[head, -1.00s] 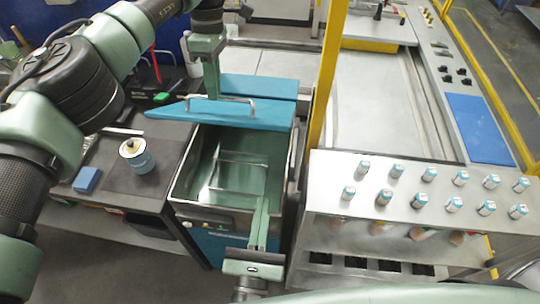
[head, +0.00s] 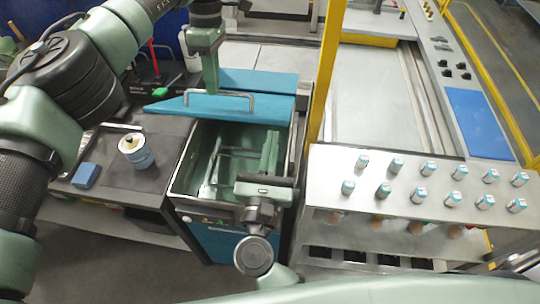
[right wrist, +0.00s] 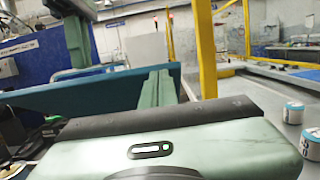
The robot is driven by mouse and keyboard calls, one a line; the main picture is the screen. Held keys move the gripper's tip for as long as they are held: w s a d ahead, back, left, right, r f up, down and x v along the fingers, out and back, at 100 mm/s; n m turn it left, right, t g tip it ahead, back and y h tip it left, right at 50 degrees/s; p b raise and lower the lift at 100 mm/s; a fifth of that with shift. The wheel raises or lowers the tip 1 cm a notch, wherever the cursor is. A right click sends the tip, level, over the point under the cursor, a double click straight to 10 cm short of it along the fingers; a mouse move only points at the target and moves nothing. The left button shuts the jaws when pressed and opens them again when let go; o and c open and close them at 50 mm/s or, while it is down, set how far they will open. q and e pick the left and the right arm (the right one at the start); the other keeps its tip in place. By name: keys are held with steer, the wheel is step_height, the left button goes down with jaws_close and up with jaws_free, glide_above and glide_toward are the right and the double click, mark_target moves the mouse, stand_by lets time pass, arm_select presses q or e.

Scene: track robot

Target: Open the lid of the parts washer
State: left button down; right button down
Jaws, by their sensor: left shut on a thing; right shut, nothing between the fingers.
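The parts washer's tub (head: 184,182) is a steel box that stands open in the head view, with a wire rack inside. Its blue lid (head: 270,111) is raised at the back of the tub, with a metal handle bar on it. My left gripper (head: 212,92) is shut on the lid handle (head: 253,103), at the handle's left part. My right gripper (head: 270,140) is shut and empty, over the right part of the tub in front of the lid. In the right wrist view its fingers (right wrist: 157,88) stand before the blue lid (right wrist: 112,92).
A bench at the left holds a white-topped canister (head: 136,151) and a blue block (head: 87,174). A yellow post (head: 323,75) rises just right of the washer. A rack (head: 430,175) with several small cans stands at the right.

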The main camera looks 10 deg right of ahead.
arm_select(q)
steer(key=shift+w+f, duration=0.2)
steer(key=shift+f, duration=0.05)
